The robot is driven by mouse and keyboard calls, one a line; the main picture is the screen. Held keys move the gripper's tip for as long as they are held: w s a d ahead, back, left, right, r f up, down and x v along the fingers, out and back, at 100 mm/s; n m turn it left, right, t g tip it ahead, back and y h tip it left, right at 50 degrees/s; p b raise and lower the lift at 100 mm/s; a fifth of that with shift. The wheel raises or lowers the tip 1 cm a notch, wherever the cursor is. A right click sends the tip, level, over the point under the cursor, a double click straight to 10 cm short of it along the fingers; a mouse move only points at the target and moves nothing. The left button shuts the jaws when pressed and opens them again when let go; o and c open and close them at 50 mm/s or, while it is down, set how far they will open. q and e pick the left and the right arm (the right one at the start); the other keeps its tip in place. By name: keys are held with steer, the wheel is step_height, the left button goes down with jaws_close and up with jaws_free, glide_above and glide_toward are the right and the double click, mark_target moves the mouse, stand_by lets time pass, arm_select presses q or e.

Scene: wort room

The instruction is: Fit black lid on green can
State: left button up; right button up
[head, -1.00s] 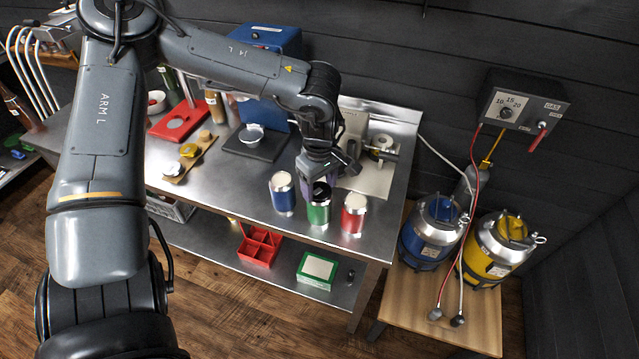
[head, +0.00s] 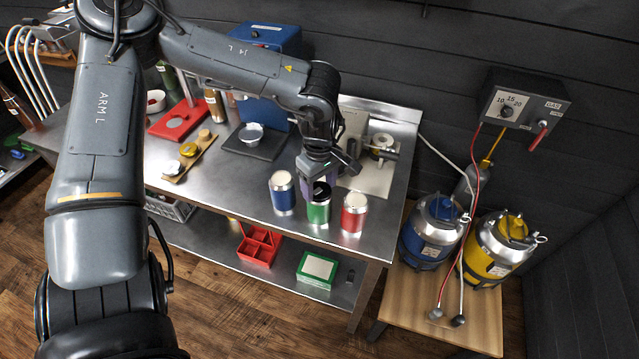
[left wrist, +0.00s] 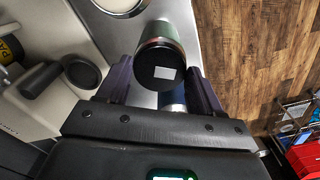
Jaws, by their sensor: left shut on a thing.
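The green can (head: 318,213) stands upright between two other cans near the front edge of the steel bench. The black lid (head: 321,189) is at the can's top; in the left wrist view the lid (left wrist: 160,66) is a black disc with a pale label, covering much of the can's end. My left gripper (head: 322,178) comes down from above, its two fingers on either side of the lid, shut on it. I cannot tell whether the lid is seated or just above the rim. The green can's side also shows in the left wrist view (left wrist: 157,31). My right gripper is not in view.
A blue can (head: 282,196) stands close on the left and a red can (head: 353,214) close on the right. A scale (head: 256,140) and a wooden board with lids (head: 189,158) are further left. Blue and yellow kegs (head: 487,250) stand on a wooden table at right.

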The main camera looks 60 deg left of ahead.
arm_select(q)
steer(key=o, duration=1.1)
steer(key=shift+o, duration=0.3)
steer(key=shift+r, duration=0.1)
steer(key=shift+r+p, duration=0.9)
steer(key=shift+r, duration=0.2)
steer(key=shift+r+p, duration=1.75)
steer(key=shift+r, duration=0.55)
steer(key=shift+s, duration=0.1)
